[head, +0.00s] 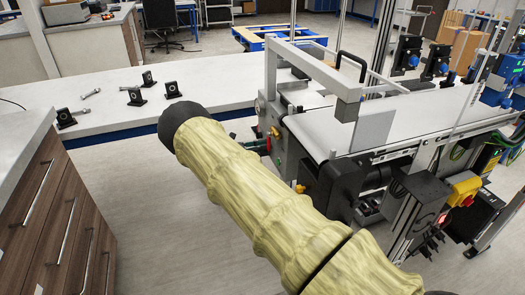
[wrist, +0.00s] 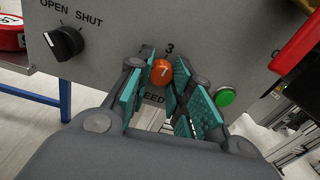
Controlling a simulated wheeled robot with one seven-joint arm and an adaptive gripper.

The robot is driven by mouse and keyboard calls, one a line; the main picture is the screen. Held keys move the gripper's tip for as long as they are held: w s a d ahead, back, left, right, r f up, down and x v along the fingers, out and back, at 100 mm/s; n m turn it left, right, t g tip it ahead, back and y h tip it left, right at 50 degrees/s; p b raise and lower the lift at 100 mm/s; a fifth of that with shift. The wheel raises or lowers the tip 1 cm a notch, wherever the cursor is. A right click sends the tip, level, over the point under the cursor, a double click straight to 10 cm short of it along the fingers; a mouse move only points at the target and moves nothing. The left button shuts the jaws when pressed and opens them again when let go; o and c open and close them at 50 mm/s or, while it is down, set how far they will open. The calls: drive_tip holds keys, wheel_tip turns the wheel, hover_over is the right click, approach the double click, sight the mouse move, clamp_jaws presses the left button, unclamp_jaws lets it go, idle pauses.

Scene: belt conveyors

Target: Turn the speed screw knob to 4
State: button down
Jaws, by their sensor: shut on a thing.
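In the wrist view the orange speed knob (wrist: 162,74) sits on a grey panel, with a white mark on its face. A "3" is printed just above it, and part of a label ending in "EED" shows below, the rest hidden by a finger. My gripper (wrist: 164,66) has its teal-padded fingers on both sides of the knob and is shut on it. Other scale numbers are hidden or not legible.
In the wrist view a black OPEN/SHUT knob (wrist: 64,43) is left of the fingers and a green button (wrist: 225,96) is right. A red part (wrist: 300,45) juts in at upper right. In the head view a white bench (head: 115,98) holds several black brackets.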

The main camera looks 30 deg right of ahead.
drive_tip(key=shift+w+m+b, duration=0.1)
drive_tip(key=shift+m+b, duration=4.4)
drive_tip(key=shift+m, duration=0.9)
drive_tip(key=c, duration=1.3)
unclamp_jaws()
drive_tip(key=shift+o, duration=0.2)
drive_tip(key=shift+r, duration=0.1)
drive_tip(key=shift+a, duration=0.15)
drive_tip(key=v, duration=1.1)
drive_tip(key=shift+a+r, duration=0.25)
drive_tip(key=shift+a, duration=0.15)
